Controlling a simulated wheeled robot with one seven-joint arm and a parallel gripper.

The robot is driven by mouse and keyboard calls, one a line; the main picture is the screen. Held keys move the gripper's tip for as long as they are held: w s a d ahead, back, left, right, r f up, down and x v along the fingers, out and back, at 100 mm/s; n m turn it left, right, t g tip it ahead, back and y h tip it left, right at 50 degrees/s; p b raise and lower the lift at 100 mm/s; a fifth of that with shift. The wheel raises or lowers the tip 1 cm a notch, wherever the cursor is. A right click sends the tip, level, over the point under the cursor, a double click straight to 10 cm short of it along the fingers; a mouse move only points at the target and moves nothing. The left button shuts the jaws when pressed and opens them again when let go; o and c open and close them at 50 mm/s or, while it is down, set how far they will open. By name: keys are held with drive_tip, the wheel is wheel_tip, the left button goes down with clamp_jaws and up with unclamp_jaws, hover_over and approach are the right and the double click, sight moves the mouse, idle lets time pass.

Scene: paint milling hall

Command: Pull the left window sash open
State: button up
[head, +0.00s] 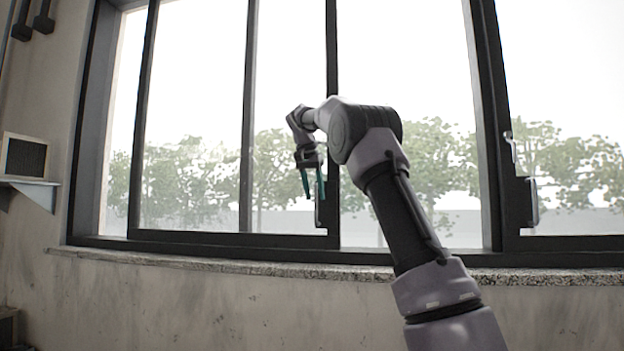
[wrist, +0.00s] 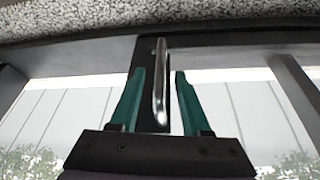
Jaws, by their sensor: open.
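The left window sash (head: 185,238) is a dark-framed glass pane in the left part of the window. Its pull handle shows in the wrist view as a shiny metal bar (wrist: 160,82) on a dark plate on the sash's upright. In the head view the handle (head: 319,213) is partly hidden behind my fingers, low on the upright. My gripper (head: 314,195) points down in front of it with green fingers apart. In the wrist view the open fingers (wrist: 159,74) lie either side of the bar, with a visible gap on each side.
A speckled stone sill (head: 250,270) runs below the window. The right sash (head: 490,120) has its own handle (head: 532,202). Trees show outside the glass.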

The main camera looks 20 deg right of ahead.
drive_tip(key=v, duration=0.7)
drive_tip(key=shift+r, duration=0.25)
drive_tip(key=shift+s, duration=0.15)
drive_tip(key=s+d+f+n+t+y, duration=0.1)
drive_tip(key=s+f+n+y, duration=0.1)
drive_tip(key=s, duration=0.7)
drive_tip(key=s+d+f+n+y, duration=0.1)
drive_tip(key=s+d+f, duration=0.1)
drive_tip(key=s, duration=0.7)
drive_tip(key=s+a+f+t+y, duration=0.1)
drive_tip(key=s+a+f, duration=0.1)
drive_tip(key=s+f, duration=0.7)
drive_tip(key=s+a+f+n+t+y, duration=0.1)
drive_tip(key=s+a+f, duration=0.2)
drive_tip(key=s+f, duration=0.7)
drive_tip(key=shift+a+f+t, duration=0.15)
drive_tip(key=shift+f+t, duration=0.1)
drive_tip(key=shift+t, duration=0.15)
drive_tip(key=shift+s, duration=0.15)
